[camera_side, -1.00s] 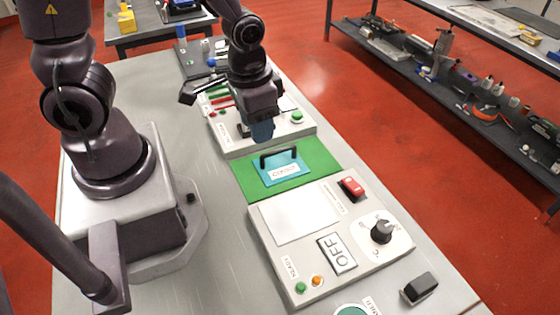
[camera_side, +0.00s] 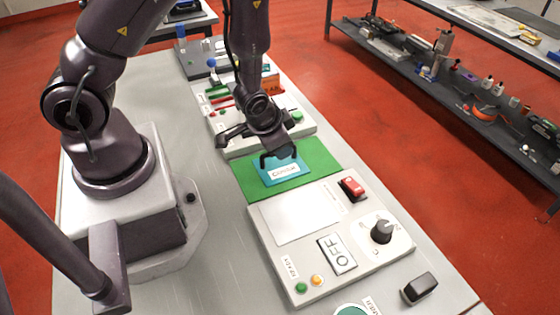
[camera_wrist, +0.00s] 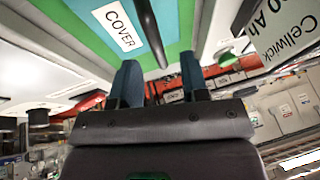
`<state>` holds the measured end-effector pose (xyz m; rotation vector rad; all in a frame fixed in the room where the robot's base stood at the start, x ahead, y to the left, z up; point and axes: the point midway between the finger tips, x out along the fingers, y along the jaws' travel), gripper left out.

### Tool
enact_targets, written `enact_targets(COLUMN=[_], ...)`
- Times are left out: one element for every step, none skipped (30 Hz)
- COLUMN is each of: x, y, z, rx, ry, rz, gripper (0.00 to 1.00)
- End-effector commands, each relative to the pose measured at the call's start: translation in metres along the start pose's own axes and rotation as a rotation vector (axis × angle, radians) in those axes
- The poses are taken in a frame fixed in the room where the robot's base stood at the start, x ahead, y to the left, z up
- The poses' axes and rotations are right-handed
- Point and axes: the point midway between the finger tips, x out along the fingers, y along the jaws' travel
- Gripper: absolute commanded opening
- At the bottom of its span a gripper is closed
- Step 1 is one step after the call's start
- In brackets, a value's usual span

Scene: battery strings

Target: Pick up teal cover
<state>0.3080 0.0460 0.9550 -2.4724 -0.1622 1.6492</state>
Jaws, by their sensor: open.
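The teal cover (camera_side: 268,172) lies flat on a green mat (camera_side: 315,160) in the side view, with a white label and a black handle on top. The wrist view shows the cover (camera_wrist: 115,50) with its "COVER" label at the top, and the dark handle (camera_wrist: 152,30) beside the label. My gripper (camera_side: 280,158) is open just above the cover, close to the handle, and hides part of it. In the wrist view the two blue fingers of my gripper (camera_wrist: 160,80) stand apart with nothing between them. I cannot tell whether they touch the handle.
A black block (camera_side: 419,288) lies near the front right.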

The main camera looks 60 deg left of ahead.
Motion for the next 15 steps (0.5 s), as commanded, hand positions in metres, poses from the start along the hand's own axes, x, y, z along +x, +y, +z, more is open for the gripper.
enact_targets(x=[0.009, 0.013, 0.019, 0.023, 0.026, 0.029, 0.031, 0.033, 0.034, 0.035, 0.035, 0.035, 0.035, 0.035, 0.035], y=[0.0, 0.0, 0.0, 0.0, 0.0, 0.0, 0.0, 0.0, 0.0, 0.0, 0.0, 0.0, 0.0, 0.0, 0.0], z=[0.002, 0.002, 0.001, 0.001, 0.001, 0.001, 0.001, 0.001, 0.001, 0.001, 0.001, 0.001, 0.001, 0.001, 0.001], rx=[-0.001, -0.002, -0.002, -0.002, -0.002, -0.002, -0.002, -0.002, -0.002, -0.002, -0.002, -0.002, -0.002, -0.002, -0.002], ry=[-0.006, -0.005, -0.004, -0.004, -0.004, -0.004, -0.004, -0.003, -0.002, -0.002, -0.002, -0.002, -0.001, -0.001, -0.001], rz=[0.0, 0.0, -0.001, -0.001, 0.0, 0.0, 0.001, 0.001, 0.001, 0.001, 0.001, 0.001, 0.001, 0.001, 0.001], gripper=[0.41, 0.41, 0.41, 0.41, 0.41, 0.41, 0.41, 0.41, 0.41, 0.41, 0.41, 0.41, 0.41, 0.41, 0.41])
